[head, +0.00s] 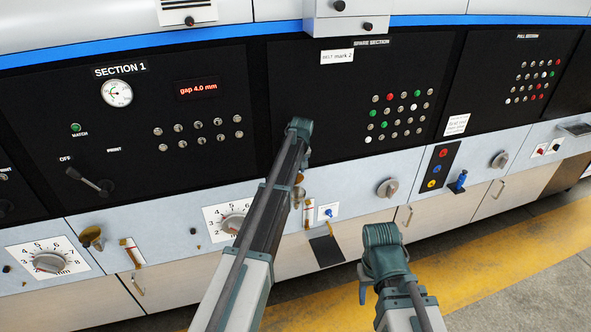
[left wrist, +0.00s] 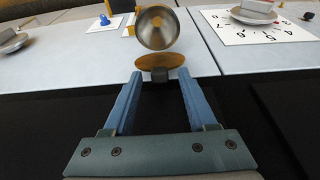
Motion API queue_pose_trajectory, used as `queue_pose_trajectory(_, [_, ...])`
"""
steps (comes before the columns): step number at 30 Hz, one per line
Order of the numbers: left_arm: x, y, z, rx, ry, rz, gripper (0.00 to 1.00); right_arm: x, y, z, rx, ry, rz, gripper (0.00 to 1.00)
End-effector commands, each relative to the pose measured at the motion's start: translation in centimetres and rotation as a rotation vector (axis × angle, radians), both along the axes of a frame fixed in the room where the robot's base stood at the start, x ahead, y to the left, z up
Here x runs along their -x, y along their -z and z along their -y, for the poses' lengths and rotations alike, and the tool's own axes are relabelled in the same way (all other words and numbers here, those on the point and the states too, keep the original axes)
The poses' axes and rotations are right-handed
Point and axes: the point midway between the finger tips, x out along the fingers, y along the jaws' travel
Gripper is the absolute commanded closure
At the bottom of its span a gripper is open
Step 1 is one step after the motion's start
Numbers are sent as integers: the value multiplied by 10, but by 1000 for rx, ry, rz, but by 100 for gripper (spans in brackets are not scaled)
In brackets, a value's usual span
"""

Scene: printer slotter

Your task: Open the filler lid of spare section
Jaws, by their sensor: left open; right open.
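The spare section's filler, a metal cup (left wrist: 157,27) with a brass rim, shows its silvery inside in the left wrist view. Its brass lid (left wrist: 160,62) is seen nearly edge-on beside the cup's mouth, so it stands open. My left gripper (left wrist: 159,76) is open, with a small dark tab on the lid between its fingertips and a gap on both sides. In the head view the brass filler (head: 298,192) is mostly hidden behind my left arm, as is the left gripper. My right gripper (head: 383,262) is open and empty in front of the lower panel; its fingertips are hard to make out.
Section 1's dial (head: 48,262) and brass filler (head: 92,237) are to the left. A knob (head: 388,188) and a blue valve (head: 458,182) are to the right. Cabinet doors (head: 380,222) lie below, above a floor with a yellow stripe (head: 460,262).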

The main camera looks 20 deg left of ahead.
Motion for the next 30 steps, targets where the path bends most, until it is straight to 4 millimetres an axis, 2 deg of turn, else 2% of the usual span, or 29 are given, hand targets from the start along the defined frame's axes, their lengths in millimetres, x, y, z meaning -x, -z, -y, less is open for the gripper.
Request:
queue_pose_trajectory(5, [0,-2,1,0,0,0,43,0,-2,0,0,0,0,50])
queue_pose_trajectory(11, [3,-14,2,0,0,0,43,0,-14,0,0,2,0,50])
queue_pose_trajectory(17, [8,-38,5,0,0,0,43,0,-38,0,-1,6,0,50])
queue_pose_trajectory(30, [25,-106,16,0,0,0,43,1,-106,0,-1,4,-3,50])
